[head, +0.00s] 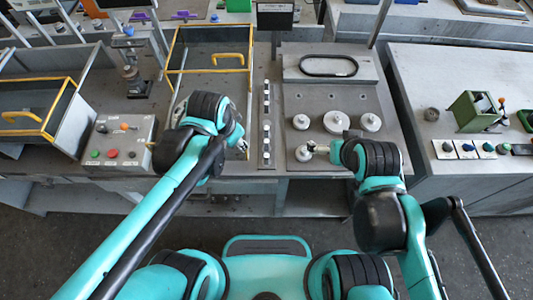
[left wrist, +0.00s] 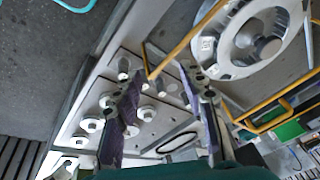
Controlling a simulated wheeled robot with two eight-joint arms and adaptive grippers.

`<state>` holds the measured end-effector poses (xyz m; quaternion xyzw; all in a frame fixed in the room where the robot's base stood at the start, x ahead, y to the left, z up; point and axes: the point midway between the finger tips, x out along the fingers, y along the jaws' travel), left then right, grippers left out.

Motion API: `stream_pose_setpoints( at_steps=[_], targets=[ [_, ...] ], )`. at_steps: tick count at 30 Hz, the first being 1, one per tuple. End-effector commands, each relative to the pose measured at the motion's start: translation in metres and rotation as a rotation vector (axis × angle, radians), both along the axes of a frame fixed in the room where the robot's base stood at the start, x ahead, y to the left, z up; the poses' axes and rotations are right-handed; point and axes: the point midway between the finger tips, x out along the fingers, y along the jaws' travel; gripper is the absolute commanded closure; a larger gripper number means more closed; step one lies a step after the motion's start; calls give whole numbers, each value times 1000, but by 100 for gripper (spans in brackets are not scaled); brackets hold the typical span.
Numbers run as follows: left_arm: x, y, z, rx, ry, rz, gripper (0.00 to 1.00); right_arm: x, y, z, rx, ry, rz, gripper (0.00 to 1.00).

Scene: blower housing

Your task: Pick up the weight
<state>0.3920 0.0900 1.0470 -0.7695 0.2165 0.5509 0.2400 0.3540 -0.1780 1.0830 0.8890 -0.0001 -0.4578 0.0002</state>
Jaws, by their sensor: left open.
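Several round pale weights of different sizes stand on a grey plate (head: 380,98): a large one (head: 336,121) in the middle, smaller ones to its left (head: 301,121) and right (head: 371,122), and one nearer the front (head: 304,153). I cannot tell which one is meant. The left wrist view also shows pale round pieces (left wrist: 145,113) beyond my fingers. My left gripper (left wrist: 160,76) is open with nothing seen between its fingers; in the head view its arm mostly hides it, left of the plate. My right gripper (head: 320,149) is beside the front weight; its fingers are too small to read.
A narrow strip with small pale pieces (head: 266,125) lies left of the plate. A black oval ring (head: 328,66) lies behind the weights. A button box (head: 118,140) and yellow-edged bin (head: 170,50) stand left. A large pale ring-shaped housing (left wrist: 240,62) shows in the left wrist view.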

Motion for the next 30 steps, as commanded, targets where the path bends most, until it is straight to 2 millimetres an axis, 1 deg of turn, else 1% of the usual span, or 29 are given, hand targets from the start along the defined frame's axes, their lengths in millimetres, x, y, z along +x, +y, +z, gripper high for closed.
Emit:
stream_pose_setpoints(
  at_steps=[1, 6, 9, 12, 15, 18, 26, 30],
  targets=[
    [5, -16, 2, 26, 34, -88, 59, 0, 0, 10, 0, 0, 0, 0],
    [10, -55, -14, 100, 139, -343, 59, 0, 0, 24, 0, 0, 0, 0],
    [9, -75, -24, 134, 189, -471, 59, 0, 0, 31, 0, 0, 0, 0],
    [7, -89, -33, 159, 229, -570, 59, 0, 0, 36, 0, 0, 0, 0],
    [5, -96, -40, 173, 251, -624, 59, 0, 0, 37, 0, 0, 0, 0],
    [5, -98, -49, 176, 258, -641, 59, 0, 0, 35, 0, 0, 0, 0],
    [7, -95, -82, 175, 257, -637, 59, 0, 0, 23, 0, 0, 0, 0],
    [10, -91, -105, 175, 256, -637, 59, 0, 0, 14, 0, 0, 0, 0]
  ],
)
